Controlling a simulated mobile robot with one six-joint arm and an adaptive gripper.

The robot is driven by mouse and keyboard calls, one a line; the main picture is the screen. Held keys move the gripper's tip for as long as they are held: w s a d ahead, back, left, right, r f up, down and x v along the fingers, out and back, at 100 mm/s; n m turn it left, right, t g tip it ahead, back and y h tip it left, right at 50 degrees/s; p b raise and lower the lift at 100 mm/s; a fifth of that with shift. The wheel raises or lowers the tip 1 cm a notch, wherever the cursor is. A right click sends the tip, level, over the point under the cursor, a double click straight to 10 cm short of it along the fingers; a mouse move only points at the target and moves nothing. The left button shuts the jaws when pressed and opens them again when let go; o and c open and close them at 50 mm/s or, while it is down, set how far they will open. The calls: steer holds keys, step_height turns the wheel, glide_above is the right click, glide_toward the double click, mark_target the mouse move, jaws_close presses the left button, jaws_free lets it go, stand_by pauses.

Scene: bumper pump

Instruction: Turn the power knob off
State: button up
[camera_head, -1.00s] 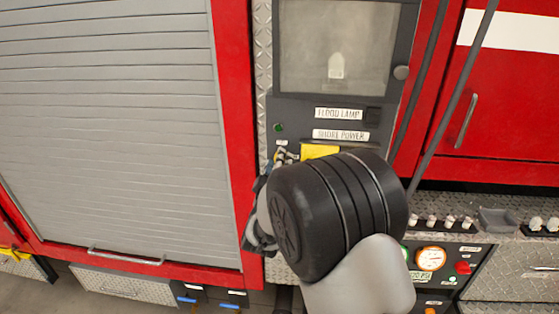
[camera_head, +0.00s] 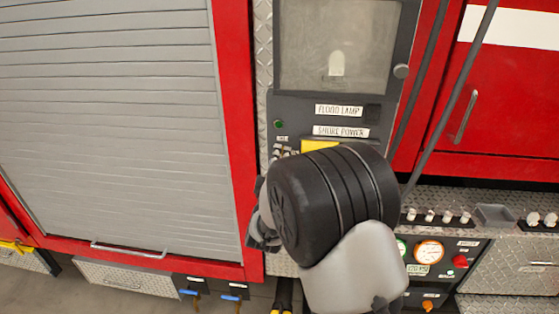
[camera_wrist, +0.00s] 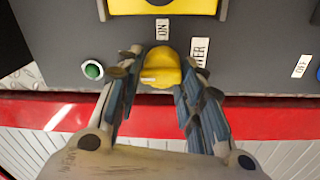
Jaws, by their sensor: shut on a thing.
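In the wrist view, a yellow knob (camera_wrist: 162,66) stands on a dark panel, between the two fingertips of my gripper (camera_wrist: 160,72). My gripper is shut on the knob, a finger on either side. A white ON label (camera_wrist: 162,29) is just above the knob. A partly covered label ending in WER (camera_wrist: 200,50) is to its right. An OFF label (camera_wrist: 301,66) is farther right. The knob's exact turn angle is hard to tell. In the head view, my black wrist hides the knob and the fingertips.
A green button (camera_wrist: 92,70) is left of the knob, and a red edge (camera_wrist: 150,118) runs across below the panel. In the head view, FLOOD LAMP (camera_head: 339,111) and SHORE POWER (camera_head: 341,132) labels are above my wrist. A grey roller shutter (camera_head: 110,130) is at left.

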steer(key=shift+f, duration=0.2)
steer(key=o, duration=0.8)
steer(key=shift+o, duration=1.1)
steer(key=shift+r, duration=0.1)
steer(key=s, duration=1.2)
steer(key=shift+a+f, duration=0.25)
steer(key=shift+f, duration=0.1)
